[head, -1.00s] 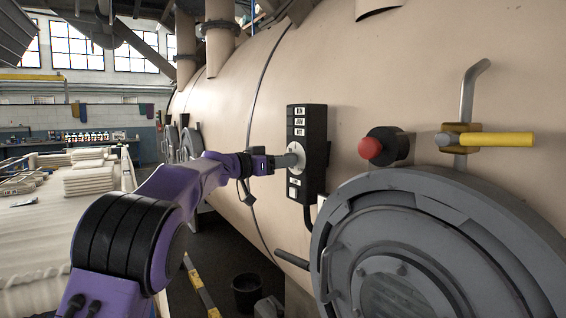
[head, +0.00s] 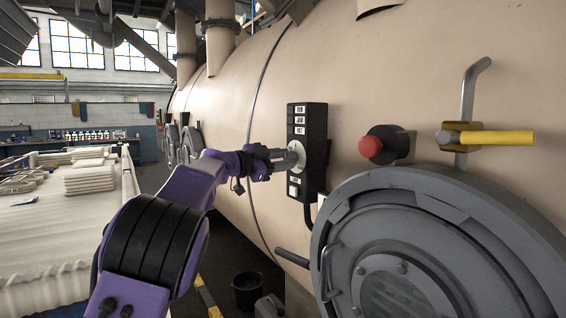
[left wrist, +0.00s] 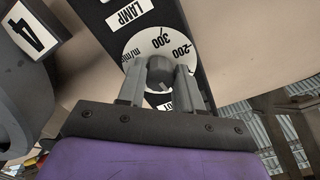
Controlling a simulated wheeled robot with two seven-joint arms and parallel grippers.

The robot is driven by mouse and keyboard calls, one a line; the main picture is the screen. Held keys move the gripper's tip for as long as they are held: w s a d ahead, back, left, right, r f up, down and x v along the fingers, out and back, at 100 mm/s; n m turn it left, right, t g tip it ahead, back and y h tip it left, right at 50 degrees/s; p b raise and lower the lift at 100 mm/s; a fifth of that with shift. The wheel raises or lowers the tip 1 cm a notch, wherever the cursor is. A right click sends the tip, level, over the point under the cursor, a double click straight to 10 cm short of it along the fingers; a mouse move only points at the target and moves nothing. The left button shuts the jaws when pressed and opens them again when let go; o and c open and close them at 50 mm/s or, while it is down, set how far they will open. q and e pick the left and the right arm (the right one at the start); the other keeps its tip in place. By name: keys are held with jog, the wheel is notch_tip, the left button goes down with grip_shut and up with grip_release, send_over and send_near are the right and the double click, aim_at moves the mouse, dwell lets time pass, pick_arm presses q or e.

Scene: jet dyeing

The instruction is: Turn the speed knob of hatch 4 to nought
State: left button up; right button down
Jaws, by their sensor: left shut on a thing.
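The speed knob (left wrist: 160,67) is a grey knob in the middle of a white round dial (left wrist: 147,42). The dial reads 200, 300 and m/min in the left wrist view; its lower part is mostly hidden by my gripper. The dial (head: 298,151) is on a black control box (head: 309,122) fixed to the beige vessel. My left gripper (left wrist: 161,82) is shut on the knob, one finger on each side; it also shows in the head view (head: 285,155). I cannot tell where the knob points. My right gripper is not in view.
A plate marked 4 (left wrist: 33,27) is at the left in the wrist view. Right of the box are a red button (head: 371,146), a yellow handle (head: 497,138) and a round grey hatch (head: 420,250). A bucket (head: 247,290) stands on the floor below.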

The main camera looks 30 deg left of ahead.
pick_arm(q)
jog(key=shift+m, duration=0.6)
jog(key=o, duration=1)
jog(key=shift+o, duration=0.2)
jog(key=b+v, duration=0.4)
jog(key=v, duration=0.6)
jog(key=shift+s+a, duration=0.15)
jog(key=shift+s, duration=0.1)
jog(key=shift+m, duration=0.3)
